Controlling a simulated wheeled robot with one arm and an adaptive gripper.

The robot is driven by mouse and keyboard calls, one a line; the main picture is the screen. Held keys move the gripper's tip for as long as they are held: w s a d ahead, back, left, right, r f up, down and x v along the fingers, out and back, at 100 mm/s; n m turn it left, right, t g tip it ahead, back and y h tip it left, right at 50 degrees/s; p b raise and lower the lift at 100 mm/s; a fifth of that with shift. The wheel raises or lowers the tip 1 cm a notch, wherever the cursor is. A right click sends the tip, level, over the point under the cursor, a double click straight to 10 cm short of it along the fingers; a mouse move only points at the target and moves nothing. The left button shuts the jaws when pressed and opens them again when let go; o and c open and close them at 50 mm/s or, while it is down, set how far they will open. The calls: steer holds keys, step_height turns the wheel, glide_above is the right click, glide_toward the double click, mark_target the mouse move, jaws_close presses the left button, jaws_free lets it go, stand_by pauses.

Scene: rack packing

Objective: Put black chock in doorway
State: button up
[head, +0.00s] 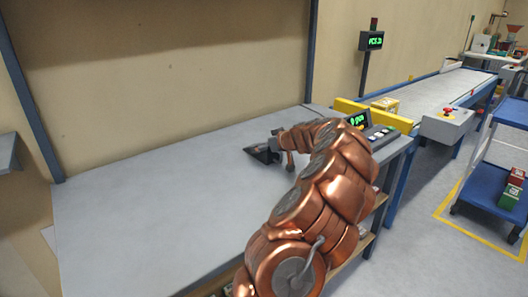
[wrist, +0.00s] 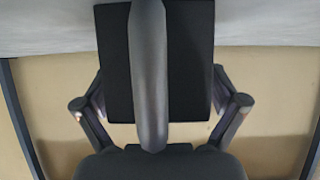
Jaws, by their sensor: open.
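A black chock (head: 262,152) lies on the grey table, left of the tip of my copper arm in the head view. It looks like a dark wedge with a sloping face. My gripper (head: 280,145) is low over the table right beside it and partly overlaps it. In the wrist view the dark flat face of the chock (wrist: 195,60) fills the upper middle, with a grey bar across its centre and finger linkages at both sides. My gripper is open; whether its fingers touch the chock is hidden. No doorway can be made out in either view.
The grey table (head: 130,215) is bare to the left. A small display and button panel (head: 375,133) sits at its right edge. A wall stands behind the table.

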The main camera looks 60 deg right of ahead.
steer(key=shift+w, duration=0.15)
steer(key=shift+c, duration=0.2)
steer(key=c, duration=1.6)
steer(key=shift+c, duration=0.2)
steer(key=shift+f, duration=0.1)
steer(key=shift+c, duration=0.4)
